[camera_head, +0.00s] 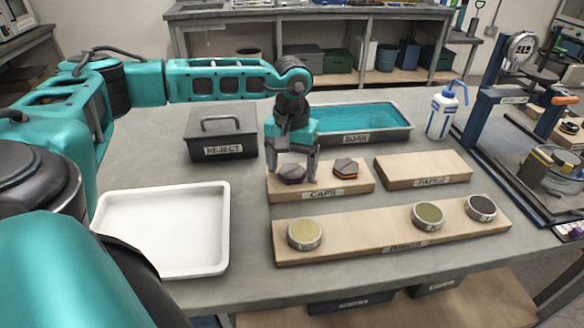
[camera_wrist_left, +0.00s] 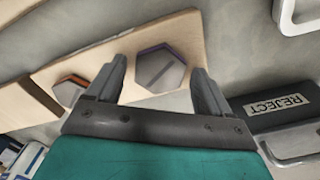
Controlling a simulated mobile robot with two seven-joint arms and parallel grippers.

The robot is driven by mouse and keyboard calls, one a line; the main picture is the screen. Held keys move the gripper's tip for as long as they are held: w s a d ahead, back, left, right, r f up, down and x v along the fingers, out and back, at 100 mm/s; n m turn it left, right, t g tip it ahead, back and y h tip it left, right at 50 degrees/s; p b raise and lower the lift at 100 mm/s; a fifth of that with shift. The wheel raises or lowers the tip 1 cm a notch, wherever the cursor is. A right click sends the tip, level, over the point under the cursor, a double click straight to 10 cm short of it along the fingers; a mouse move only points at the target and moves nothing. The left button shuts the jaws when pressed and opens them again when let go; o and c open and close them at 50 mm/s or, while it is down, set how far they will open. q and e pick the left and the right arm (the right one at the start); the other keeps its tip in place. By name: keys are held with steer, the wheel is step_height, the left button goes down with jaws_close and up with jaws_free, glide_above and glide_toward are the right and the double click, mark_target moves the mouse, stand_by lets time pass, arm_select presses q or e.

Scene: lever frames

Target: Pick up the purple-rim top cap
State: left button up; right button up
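The purple-rim top cap (camera_head: 291,174) is a grey hexagonal cap on the wooden CAPS board (camera_head: 328,188), at its left end. It also shows in the left wrist view (camera_wrist_left: 160,69), lying flat between the fingers. My left gripper (camera_head: 293,178) is pointed down over this cap with its fingers open, one on each side. I cannot tell whether the fingers touch it. An orange-rim cap (camera_head: 346,168) sits to its right on the same board, clear of the fingers. My right gripper is in neither view.
A black REJECT box (camera_head: 220,136) stands behind left, and a blue SOAK tray (camera_head: 398,117) behind. The PAPER board (camera_head: 424,169) is at right. A front board (camera_head: 370,235) holds several round discs. A white tray (camera_head: 222,225) lies left. A bottle (camera_head: 443,112) stands at back right.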

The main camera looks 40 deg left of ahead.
arm_select(q)
steer(key=shift+r, duration=0.1)
steer(key=c, duration=1.2)
